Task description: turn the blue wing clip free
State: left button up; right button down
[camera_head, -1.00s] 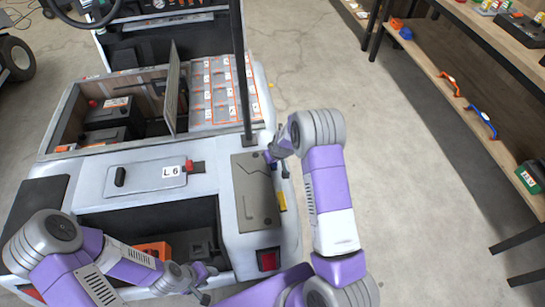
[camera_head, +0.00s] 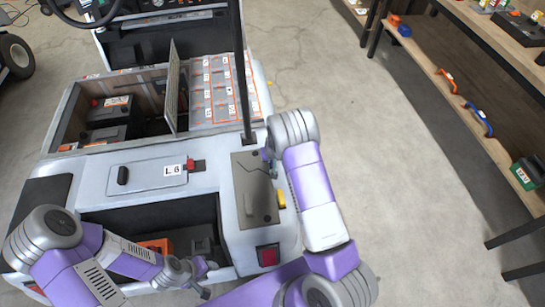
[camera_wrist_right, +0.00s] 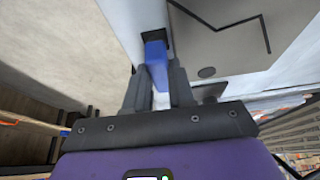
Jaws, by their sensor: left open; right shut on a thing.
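The blue wing clip (camera_wrist_right: 156,55) shows in the right wrist view, at the edge of a grey plate (camera_wrist_right: 235,45) on the cart's white body. My right gripper (camera_wrist_right: 160,72) is shut on it, with a dark finger on each side. In the head view the right gripper (camera_head: 270,165) is at the right edge of the grey plate (camera_head: 255,205), and my arm mostly hides the clip there. My left gripper (camera_head: 202,283) is open and empty at the cart's rear, in front of the open lower bay.
A yellow clip (camera_head: 281,199) is on the cart's right side, just below the right gripper. A dark upright post (camera_head: 242,80) stands close to the right wrist. A wooden shelf unit (camera_head: 470,95) stands at the right, with clear floor (camera_head: 390,200) between.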

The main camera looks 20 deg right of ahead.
jog(key=shift+s+f, duration=0.25)
jog(key=c, duration=1.3)
grip_release()
jog(key=o, duration=0.3)
jog(key=shift+w, duration=0.1)
jog(key=shift+o, duration=0.2)
jog(key=shift+r, duration=0.1)
jog(key=shift+r, duration=0.55)
jog(key=p+v, duration=0.2)
jog(key=v, duration=0.4)
jog(key=shift+s+r, duration=0.2)
jog(key=shift+s, duration=0.05)
